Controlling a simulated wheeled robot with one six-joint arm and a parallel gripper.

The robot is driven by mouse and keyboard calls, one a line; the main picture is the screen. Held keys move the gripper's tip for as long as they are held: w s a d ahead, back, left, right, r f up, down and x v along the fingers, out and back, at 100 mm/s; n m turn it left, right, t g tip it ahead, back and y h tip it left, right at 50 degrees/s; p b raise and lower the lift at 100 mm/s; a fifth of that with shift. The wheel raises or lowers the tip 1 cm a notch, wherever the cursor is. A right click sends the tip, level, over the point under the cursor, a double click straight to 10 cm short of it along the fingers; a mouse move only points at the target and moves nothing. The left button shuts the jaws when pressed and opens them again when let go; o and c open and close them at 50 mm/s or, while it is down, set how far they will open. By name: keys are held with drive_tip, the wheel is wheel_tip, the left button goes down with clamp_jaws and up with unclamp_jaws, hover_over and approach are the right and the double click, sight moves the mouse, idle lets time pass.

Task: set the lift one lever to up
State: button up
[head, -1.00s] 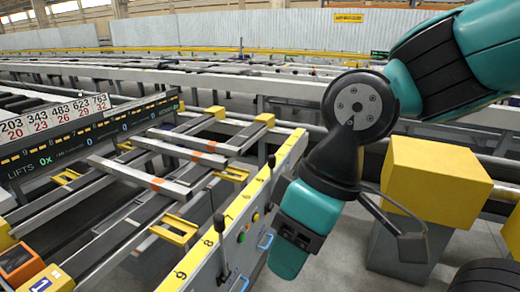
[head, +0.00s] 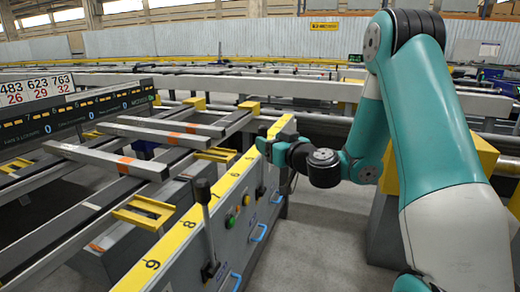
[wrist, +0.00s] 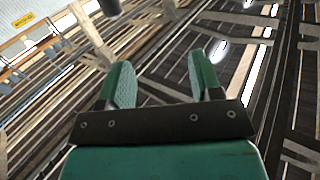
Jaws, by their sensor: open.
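A long grey control panel with a yellow numbered top (head: 186,232) runs along the near side of the table. A black lever (head: 206,212) stands nearly upright on its face at the near end. Another dark lever (head: 261,191) shows farther along, partly hidden below my gripper. I cannot read which is lift one. My gripper (head: 264,146) is above the panel's far part, open, with nothing seen between its teal fingers. In the wrist view, the open gripper (wrist: 161,72) points over the table, and a dark rounded object (wrist: 111,6), perhaps a lever knob, is cut off at the top edge.
Buttons (head: 231,221) and blue handles (head: 259,233) are on the panel's face. Grey beams with orange marks (head: 157,131) lie across the table. A display board (head: 80,122) stands at left. A yellow block (head: 484,155) is behind my arm. The floor right of the panel is clear.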

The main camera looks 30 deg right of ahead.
drive_tip(key=d+f+m+h, duration=0.2)
drive_tip(key=d+h, duration=0.1)
drive_tip(key=d, duration=0.2)
drive_tip(key=p, duration=1.2)
approach(264, 131)
drive_tip(key=w, duration=0.3)
drive_tip(key=w+p, duration=0.2)
drive_tip(key=w, duration=0.1)
drive_tip(key=w+d+p, duration=0.1)
drive_tip(key=w+p, duration=0.1)
drive_tip(key=w, duration=0.1)
drive_tip(key=w+p, duration=0.2)
drive_tip(key=w, duration=0.1)
drive_tip(key=shift+d+p, duration=0.2)
drive_tip(key=shift+p, duration=0.15)
drive_tip(key=shift+w+d+f, duration=0.15)
drive_tip(key=shift+w+d, duration=0.05)
drive_tip(key=shift+w, duration=0.4)
clamp_jaws()
drive_tip(key=shift+d+f, duration=0.1)
